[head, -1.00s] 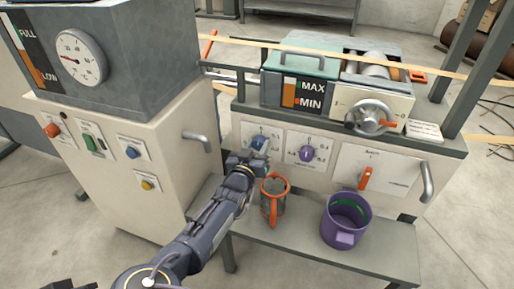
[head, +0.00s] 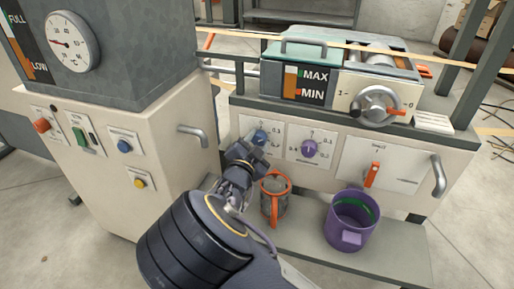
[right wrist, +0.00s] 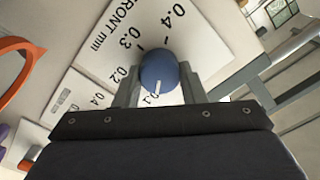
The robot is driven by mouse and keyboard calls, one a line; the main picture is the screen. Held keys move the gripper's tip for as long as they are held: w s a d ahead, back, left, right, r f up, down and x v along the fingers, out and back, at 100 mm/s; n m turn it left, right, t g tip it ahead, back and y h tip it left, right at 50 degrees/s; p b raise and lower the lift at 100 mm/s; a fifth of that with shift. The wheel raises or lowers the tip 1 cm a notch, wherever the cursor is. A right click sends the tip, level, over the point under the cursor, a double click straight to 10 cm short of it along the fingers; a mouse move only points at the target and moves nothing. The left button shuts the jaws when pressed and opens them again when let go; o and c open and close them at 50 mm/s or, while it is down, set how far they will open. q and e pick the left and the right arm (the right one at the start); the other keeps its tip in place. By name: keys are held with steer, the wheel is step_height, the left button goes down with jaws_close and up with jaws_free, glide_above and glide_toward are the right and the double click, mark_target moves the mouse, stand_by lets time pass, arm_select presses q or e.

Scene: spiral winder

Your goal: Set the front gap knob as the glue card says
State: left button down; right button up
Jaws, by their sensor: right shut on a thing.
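The front gap knob is a round blue knob (head: 260,136) on a white scale plate at the left of the machine's front panel. In the right wrist view the blue knob (right wrist: 158,66) sits between my fingers, beside the words FRONT mm and marks from 0.1 to 0.4. Its white pointer line points down toward the 0.1 label. My right gripper (head: 253,146) is shut on the knob; its fingers (right wrist: 160,88) lie on both sides of it. A small white card (head: 433,122) lies at the machine's right end; its text is too small to read. My left gripper is not in view.
A similar purple knob (head: 309,148) is just to the right, then an orange lever (head: 372,174). An orange-rimmed can (head: 268,208) and a purple pot (head: 345,235) stand on the shelf below. A beige cabinet (head: 100,190) stands to the left.

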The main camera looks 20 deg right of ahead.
steer(key=m+b, duration=0.2)
steer(key=m, duration=0.1)
steer(key=m+b, duration=0.1)
steer(key=shift+f+m+b, duration=0.25)
steer(key=shift+m+b, duration=0.15)
steer(key=m+b, duration=0.2)
steer(key=shift+m, duration=0.3)
steer(key=shift+d+r+m+b, duration=0.1)
steer(key=shift+m+b, duration=0.35)
steer(key=shift+m, duration=2.15)
steer(key=o, duration=1)
